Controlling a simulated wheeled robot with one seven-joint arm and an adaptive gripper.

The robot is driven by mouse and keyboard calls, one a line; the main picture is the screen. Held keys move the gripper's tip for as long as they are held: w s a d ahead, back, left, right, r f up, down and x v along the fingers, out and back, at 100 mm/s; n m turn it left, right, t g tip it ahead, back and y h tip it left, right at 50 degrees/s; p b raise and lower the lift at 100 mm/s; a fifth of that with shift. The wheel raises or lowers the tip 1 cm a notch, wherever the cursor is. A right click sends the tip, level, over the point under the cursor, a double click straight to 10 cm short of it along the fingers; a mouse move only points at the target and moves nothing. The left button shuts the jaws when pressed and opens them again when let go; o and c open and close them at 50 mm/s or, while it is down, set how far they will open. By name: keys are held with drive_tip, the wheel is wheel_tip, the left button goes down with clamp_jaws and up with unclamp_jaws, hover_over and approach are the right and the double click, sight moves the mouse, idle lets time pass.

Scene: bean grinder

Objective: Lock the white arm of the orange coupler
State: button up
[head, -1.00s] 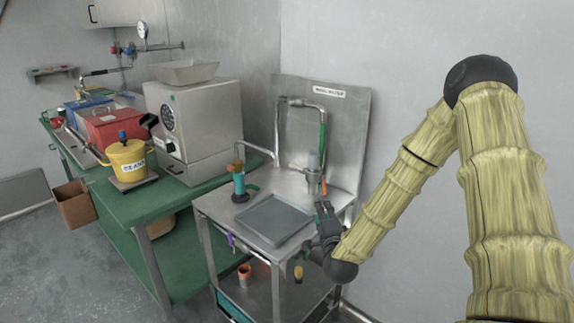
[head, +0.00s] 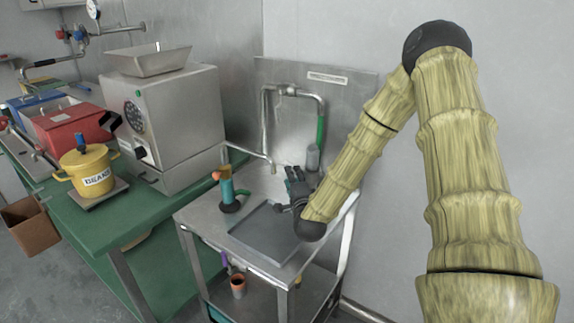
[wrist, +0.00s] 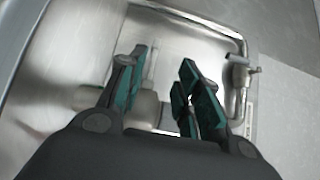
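My gripper (head: 296,182) is over the back right part of the metal cart, above the edge of the grey tray. In the wrist view my gripper (wrist: 164,60) has its teal-padded fingers spread apart, with blurred pale metal showing between them. I cannot make out an orange coupler or its white arm for certain; my gripper and arm cover part of the cart's back right. A green hose (head: 320,130) hangs there from a metal pipe, above a grey cup (head: 313,158). A teal tool with an orange top (head: 226,188) stands upright left of my gripper.
The grey tray (head: 258,243) lies on the cart top. A steel backsplash (head: 288,80) and bent pipe (head: 290,90) rise behind. To the left, a green table (head: 110,218) bears a grinder (head: 180,110) and a yellow pot (head: 85,172).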

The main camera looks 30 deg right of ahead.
sight(287, 165)
drive_tip(key=x, duration=0.5)
drive_tip(key=f+p+x, duration=0.1)
drive_tip(key=x, duration=0.2)
drive_tip(key=shift+w+a, duration=0.2)
drive_tip(key=shift+w, duration=0.05)
clamp_jaws()
